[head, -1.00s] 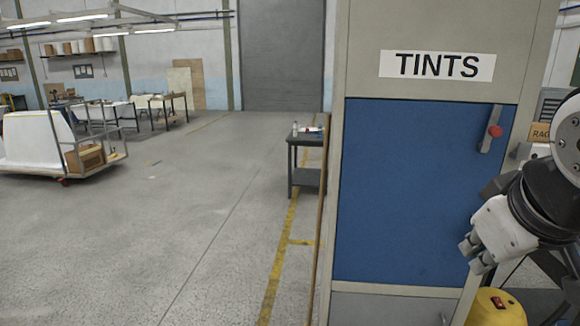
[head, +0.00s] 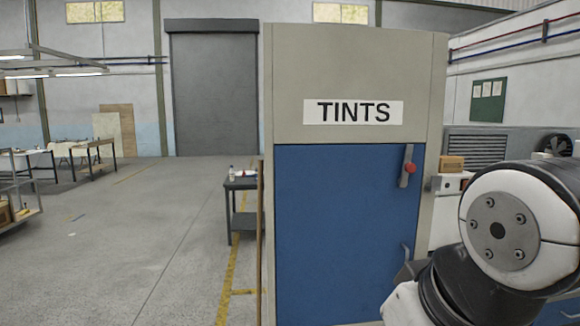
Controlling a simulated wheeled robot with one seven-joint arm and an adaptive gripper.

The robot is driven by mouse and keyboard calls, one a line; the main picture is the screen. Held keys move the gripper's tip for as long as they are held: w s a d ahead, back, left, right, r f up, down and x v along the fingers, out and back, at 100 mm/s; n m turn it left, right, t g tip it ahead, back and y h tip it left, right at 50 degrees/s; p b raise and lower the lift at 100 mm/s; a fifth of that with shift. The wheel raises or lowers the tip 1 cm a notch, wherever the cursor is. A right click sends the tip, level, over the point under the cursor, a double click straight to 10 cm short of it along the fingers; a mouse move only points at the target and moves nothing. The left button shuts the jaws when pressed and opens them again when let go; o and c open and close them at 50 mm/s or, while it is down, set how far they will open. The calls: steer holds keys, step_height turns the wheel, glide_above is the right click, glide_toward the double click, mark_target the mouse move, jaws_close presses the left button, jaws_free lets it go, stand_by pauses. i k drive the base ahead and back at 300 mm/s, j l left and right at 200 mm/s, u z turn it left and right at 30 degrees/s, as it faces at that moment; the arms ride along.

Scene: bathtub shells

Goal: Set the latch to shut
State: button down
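The latch (head: 407,167) is a grey upright bar with a red knob, at the upper right of a blue door (head: 335,225). The door belongs to a tall beige cabinet (head: 350,65) with a sign reading TINTS (head: 353,112). A grey pull handle (head: 405,254) shows lower on the door's right side, partly hidden by my arm. The door looks closed against its frame. My arm is at the lower right, below and to the right of the latch.
A dark side table (head: 242,207) with small items stands left of the cabinet. A cardboard box (head: 451,163) sits on a white unit to the right, behind my arm. The floor (head: 130,260) on the left is open.

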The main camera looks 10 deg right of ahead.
mark_target(408, 168)
steer(key=z, duration=0.75)
